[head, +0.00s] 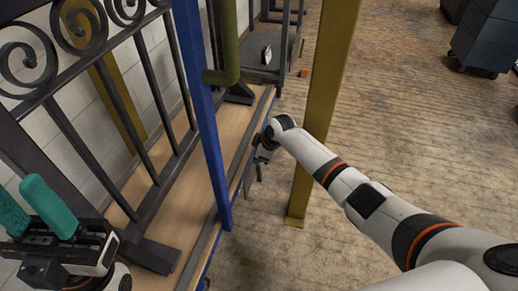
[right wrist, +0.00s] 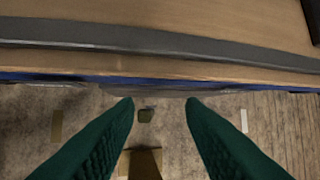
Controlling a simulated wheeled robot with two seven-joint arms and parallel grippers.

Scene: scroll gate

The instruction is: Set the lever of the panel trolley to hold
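The panel trolley has a wooden deck (head: 205,195) with a dark rail and blue edge; this edge also crosses the right wrist view (right wrist: 160,65). A dark scrolled gate panel (head: 160,95) stands on it behind a blue post (head: 205,130). My right gripper (head: 255,174) is at the deck's right side edge. In the right wrist view its green fingers (right wrist: 160,101) are apart with nothing visible held, their tips by the blue edge. I cannot make out the lever; the gripper and arm may hide it. My left gripper (head: 17,190) is open and empty, lower left beside the gate.
A yellow post (head: 325,100) stands on the floor close to my right forearm. An olive bent pipe (head: 229,55) is near the blue post. A dark trolley (head: 275,55) is at the back, and a dark grey cabinet (head: 487,35) is top right.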

